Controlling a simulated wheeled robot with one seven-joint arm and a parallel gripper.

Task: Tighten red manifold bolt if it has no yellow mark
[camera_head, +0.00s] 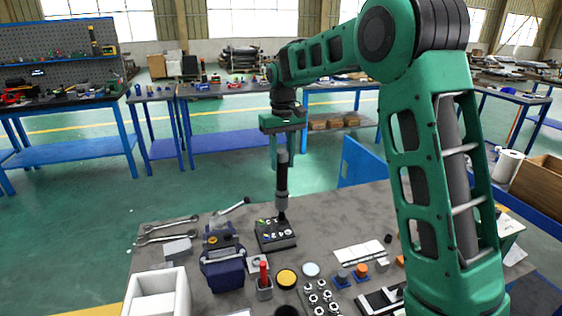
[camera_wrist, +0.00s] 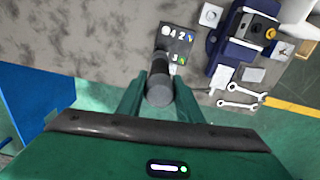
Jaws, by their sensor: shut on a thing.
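My gripper (camera_head: 281,150) is shut on a dark, upright cylindrical driver (camera_head: 282,182). The driver also shows between the two green fingers in the wrist view (camera_wrist: 160,88). Its lower end is at the far edge of the black manifold block (camera_head: 276,242); I cannot tell if it touches a bolt. In the wrist view the block (camera_wrist: 176,38) shows white numerals 4, 2 and 3, with small blue and green spots. The driver covers one corner there. In the head view a small yellow-green spot shows on the block's left side. I cannot make out a red bolt or its mark.
A blue vise (camera_head: 222,270) stands left of the block, with wrenches (camera_head: 168,228) behind it. A white bin (camera_head: 157,293), a red-handled piece (camera_head: 264,275), a yellow round lid (camera_head: 287,278) and a nut tray (camera_head: 319,297) are nearer. The tabletop behind the block is clear.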

